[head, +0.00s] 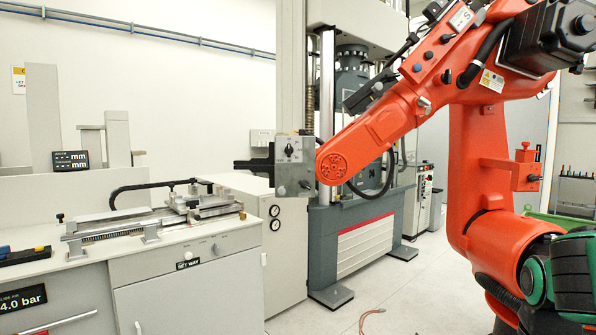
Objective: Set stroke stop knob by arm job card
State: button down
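A large orange arm (375,130) reaches in from the right. Its end carries a grey box (296,165) with a small black knob (290,150) on its face and dark fingers (250,165) to the left. The knob's marks are too small to read. Another small knob (215,248) is on the front of the left bench, near a label reading "SET WAY" (188,263). I cannot tell which of these is the stroke stop knob. No job card can be made out for certain. My gripper is not in view.
The bench (190,240) at left carries a slide fixture (160,220). A tall testing machine (350,220) stands behind the orange arm. An orange box with a red button (526,158) is at right. Pale floor (385,290) is mostly clear, with a thin cable (370,314).

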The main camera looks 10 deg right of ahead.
aim_at(289, 150)
jog(key=k, duration=1.05)
jog(key=u, duration=0.6)
jog(key=i, duration=1.25)
jog(key=z, duration=0.35)
jog(key=i, duration=0.65)
jog(key=z, duration=0.4)
